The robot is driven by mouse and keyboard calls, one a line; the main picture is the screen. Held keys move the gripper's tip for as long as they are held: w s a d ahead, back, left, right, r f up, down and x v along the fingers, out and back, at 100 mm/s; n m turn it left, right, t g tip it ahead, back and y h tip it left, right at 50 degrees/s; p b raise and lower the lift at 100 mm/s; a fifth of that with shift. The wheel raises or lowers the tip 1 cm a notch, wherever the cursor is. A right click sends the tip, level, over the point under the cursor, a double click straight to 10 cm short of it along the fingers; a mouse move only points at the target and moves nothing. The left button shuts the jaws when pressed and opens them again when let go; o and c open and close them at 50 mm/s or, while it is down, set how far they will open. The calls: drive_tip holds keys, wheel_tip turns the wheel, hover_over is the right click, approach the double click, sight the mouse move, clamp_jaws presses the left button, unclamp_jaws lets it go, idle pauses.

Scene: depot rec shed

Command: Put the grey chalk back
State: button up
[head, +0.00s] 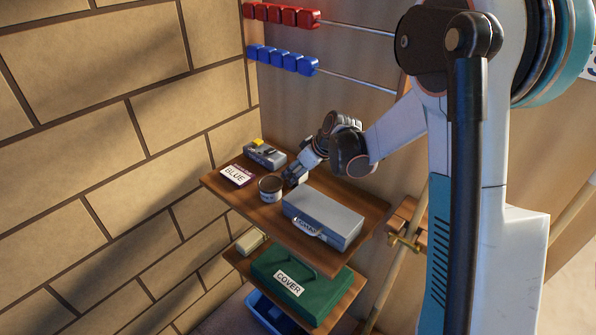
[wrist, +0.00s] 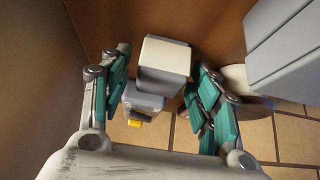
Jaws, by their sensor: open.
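In the head view the block is hidden by my gripper or too small to make out.
The upper shelf (head: 362,207) also holds a grey device with a yellow part (head: 264,154) and a BLUE card (head: 238,175). The tin and case are close by. Below are a green COVER case (head: 300,285) and a blue bin (head: 268,314). A brick wall (head: 110,130) stands at left.

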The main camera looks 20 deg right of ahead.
drive_tip(key=shift+r, duration=0.1)
drive_tip(key=shift+s+r, duration=0.1)
drive_tip(key=shift+r, duration=0.15)
drive_tip(key=s+r+m+h+p, duration=0.1)
drive_tip(key=s+r+m+p, duration=0.15)
drive_tip(key=s+r, duration=0.85)
drive_tip(key=s+r+m+h, duration=0.1)
drive_tip(key=s+r+m, duration=0.1)
drive_tip(key=s, duration=0.9)
drive_tip(key=s+r+m+t+h, duration=0.1)
drive_tip(key=s+r+m, duration=0.1)
drive_tip(key=s, duration=0.9)
drive_tip(key=shift+r+h, duration=0.4)
drive_tip(key=shift+r, duration=0.35)
drive_tip(key=shift+s, duration=0.1)
